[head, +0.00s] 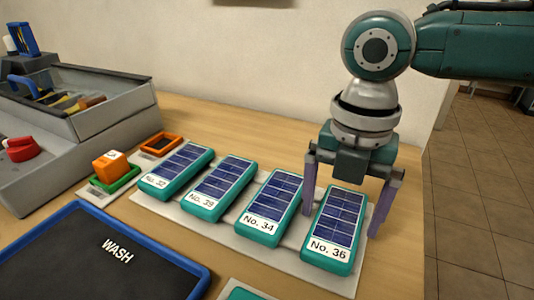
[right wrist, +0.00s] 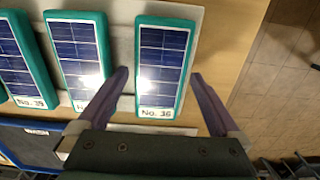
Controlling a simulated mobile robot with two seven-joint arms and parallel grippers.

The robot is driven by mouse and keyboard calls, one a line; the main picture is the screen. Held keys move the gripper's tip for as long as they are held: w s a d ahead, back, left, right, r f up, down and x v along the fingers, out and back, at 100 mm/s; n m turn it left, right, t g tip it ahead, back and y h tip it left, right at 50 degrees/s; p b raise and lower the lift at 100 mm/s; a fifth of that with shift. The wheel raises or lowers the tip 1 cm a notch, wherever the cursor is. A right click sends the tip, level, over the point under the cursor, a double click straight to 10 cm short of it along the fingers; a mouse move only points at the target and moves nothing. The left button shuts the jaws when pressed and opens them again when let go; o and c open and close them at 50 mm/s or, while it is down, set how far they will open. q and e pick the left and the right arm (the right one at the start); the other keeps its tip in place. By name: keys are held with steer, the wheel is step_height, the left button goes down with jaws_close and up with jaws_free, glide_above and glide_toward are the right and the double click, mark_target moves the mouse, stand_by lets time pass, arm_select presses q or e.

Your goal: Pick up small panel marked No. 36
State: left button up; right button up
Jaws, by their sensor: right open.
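The small panel marked No. 36 (head: 333,228) is a teal block with a dark blue solar face and a white label. It lies at the right end of a row on a pale mat. It also shows in the right wrist view (right wrist: 163,65). My right gripper (head: 340,215) is open, pointing down, with its purple fingers on either side of panel No. 36 in the head view. In the right wrist view the open fingers (right wrist: 160,75) flank the panel's label end, with gaps visible. I cannot tell the fingertips' exact height. My left gripper is not in view.
Panels No. 34 (head: 269,205), No. 39 (head: 219,188) and No. 32 (head: 177,170) lie left of it, with narrow gaps. A grey bin (head: 113,116) stands at left. The table ends close to the right.

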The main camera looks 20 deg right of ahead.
steer(key=c, duration=1.3)
steer(key=shift+c, duration=0.4)
steer(key=shift+r, duration=0.15)
